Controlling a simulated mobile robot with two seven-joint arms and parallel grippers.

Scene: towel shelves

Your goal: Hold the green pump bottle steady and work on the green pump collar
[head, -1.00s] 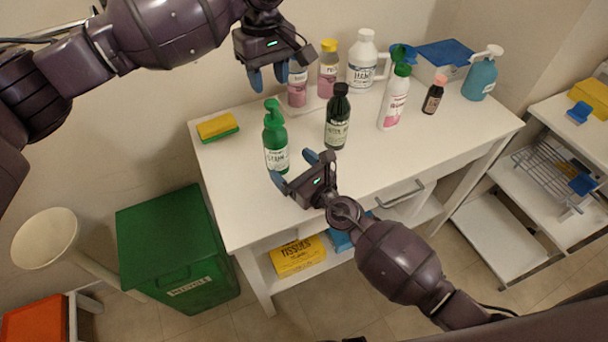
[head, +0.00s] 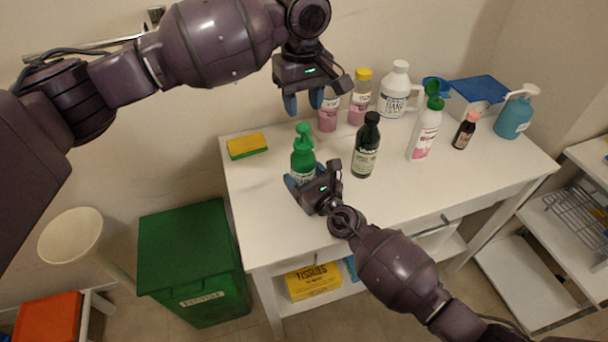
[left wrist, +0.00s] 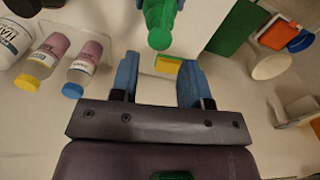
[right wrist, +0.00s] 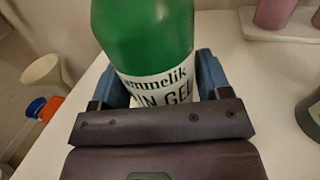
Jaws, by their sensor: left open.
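The green pump bottle (head: 302,163) stands upright near the front left of the white table. Its green pump collar (head: 303,143) and pump head show above the body; the head also shows in the left wrist view (left wrist: 160,25). My right gripper (head: 306,180) has its blue fingers on both sides of the bottle's body. In the right wrist view both fingers lie against the labelled body (right wrist: 155,60), shut on it. My left gripper (head: 304,104) is open and empty above and behind the pump head, fingers pointing down. The collar is not clear in the wrist views.
A dark bottle (head: 366,148) stands right of the green one. Pink bottles (head: 328,115), a white jug (head: 394,98) and a white bottle (head: 425,132) stand farther back and right. A yellow-green sponge (head: 248,146) lies left. The table front (head: 285,235) is clear.

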